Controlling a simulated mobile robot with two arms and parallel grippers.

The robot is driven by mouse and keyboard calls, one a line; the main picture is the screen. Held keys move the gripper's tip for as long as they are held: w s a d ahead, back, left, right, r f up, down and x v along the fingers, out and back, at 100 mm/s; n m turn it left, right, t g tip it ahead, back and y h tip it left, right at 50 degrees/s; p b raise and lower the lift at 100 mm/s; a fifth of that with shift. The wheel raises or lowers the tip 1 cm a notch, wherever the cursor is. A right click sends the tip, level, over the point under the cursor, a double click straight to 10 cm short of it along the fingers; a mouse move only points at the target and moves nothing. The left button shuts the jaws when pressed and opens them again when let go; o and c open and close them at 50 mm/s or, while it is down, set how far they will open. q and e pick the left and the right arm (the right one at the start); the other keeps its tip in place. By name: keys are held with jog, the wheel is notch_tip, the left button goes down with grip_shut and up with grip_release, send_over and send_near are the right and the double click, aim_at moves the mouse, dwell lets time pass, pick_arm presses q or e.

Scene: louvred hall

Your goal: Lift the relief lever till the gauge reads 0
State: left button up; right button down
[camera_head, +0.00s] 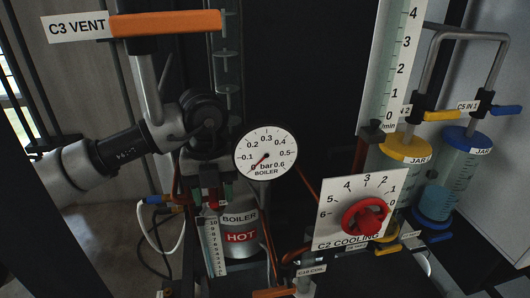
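The round white boiler gauge (265,153) faces me in the middle of the view. Its red needle points down and left, at or very near the 0 mark. My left gripper (213,196) comes in from the left and points down over the boiler (241,240), which carries a red HOT label. A small dark red part shows between its fingertips, probably the relief lever. It is too small and dark to tell whether the fingers touch it. The gripper body hides the upper part there. My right gripper is not in view.
An orange C3 VENT handle (165,23) is at the upper left. A C2 COOLING panel (330,229) with a red knob (365,217) stands to the right. A yellow-lidded jar (405,150) and a blue-lidded jar (466,140) are farther right. Pipes and cables crowd the boiler.

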pick_arm(q)
jog(key=shift+s+d+r+p, duration=0.15)
jog(key=shift+s+r+p, duration=0.35)
jog(key=shift+r, duration=0.4)
jog(key=shift+s+d+r+p, duration=0.1)
jog(key=shift+s+r+p, duration=0.2)
jog(key=shift+s+r, duration=0.45)
jog(key=shift+d+r+p, duration=0.1)
jog(key=shift+r+p, duration=0.35)
jog(key=shift+r, duration=0.7)
jog(key=shift+w+r, duration=0.1)
jog(key=shift+r, duration=0.2)
notch_tip(320, 180, up, 10)
jog(key=w+b, duration=0.1)
jog(key=shift+a+f, duration=0.25)
jog(key=shift+s, duration=0.1)
